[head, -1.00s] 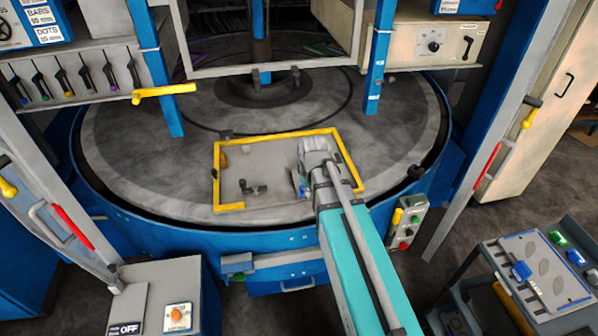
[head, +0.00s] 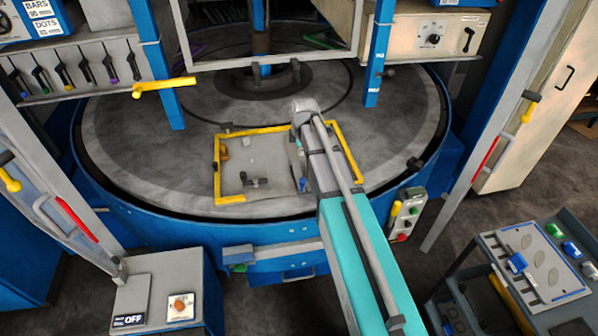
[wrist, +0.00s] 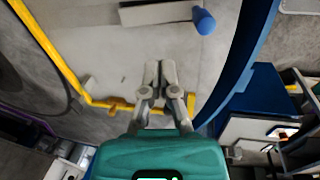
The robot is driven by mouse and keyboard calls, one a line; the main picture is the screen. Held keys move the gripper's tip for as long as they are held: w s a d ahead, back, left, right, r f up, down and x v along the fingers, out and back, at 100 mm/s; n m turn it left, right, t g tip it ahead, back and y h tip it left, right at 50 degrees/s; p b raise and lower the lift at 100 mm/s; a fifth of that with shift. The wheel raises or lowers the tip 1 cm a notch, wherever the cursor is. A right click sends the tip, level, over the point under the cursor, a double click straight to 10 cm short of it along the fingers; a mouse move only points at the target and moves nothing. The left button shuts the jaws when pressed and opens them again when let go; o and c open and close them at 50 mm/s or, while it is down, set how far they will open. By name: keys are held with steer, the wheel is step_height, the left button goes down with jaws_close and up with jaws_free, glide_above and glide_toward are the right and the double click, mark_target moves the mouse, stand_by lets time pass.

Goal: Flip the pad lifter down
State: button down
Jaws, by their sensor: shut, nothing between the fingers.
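A flat grey pad area (head: 245,160) framed in yellow lies on the round table. I cannot tell for sure which part is the pad lifter. A pale bar (wrist: 157,12) with a blue round-ended grip (wrist: 203,20) lies near the top of the wrist view. A small dark handle (head: 255,183) stands low in the frame, and a small orange-brown piece (head: 224,152) sits by its left edge; the piece also shows in the wrist view (wrist: 118,106). My gripper (wrist: 160,68) is shut and empty over the pad area, apart from the blue grip.
The yellow frame (head: 217,170) surrounds the pad area. The table's blue rim (head: 130,195) is on the near side. Blue posts (head: 378,60) and a hanging grey frame (head: 265,62) stand behind. A button box (head: 405,215) is at the right rim.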

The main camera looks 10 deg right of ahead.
mark_target(298, 173)
steer(key=shift+w+n, duration=0.3)
steer(key=shift+w, duration=0.1)
steer(key=w+f+b, duration=0.1)
steer(key=f+b, duration=0.7)
steer(key=w+f+b, duration=0.1)
steer(key=f+b, duration=0.4)
steer(key=shift+w, duration=0.3)
steer(key=shift+w+f+b, duration=0.1)
steer(key=shift+f+b, duration=0.25)
stand_by(0.4)
stand_by(0.4)
steer(key=shift+w+f+b, duration=0.2)
steer(key=shift+f+b, duration=0.3)
steer(key=shift+w+f+b, duration=0.2)
steer(key=shift+f+b, duration=0.25)
steer(key=shift+r, duration=0.25)
step_height(298, 173, up, 14)
steer(key=p, duration=1.4)
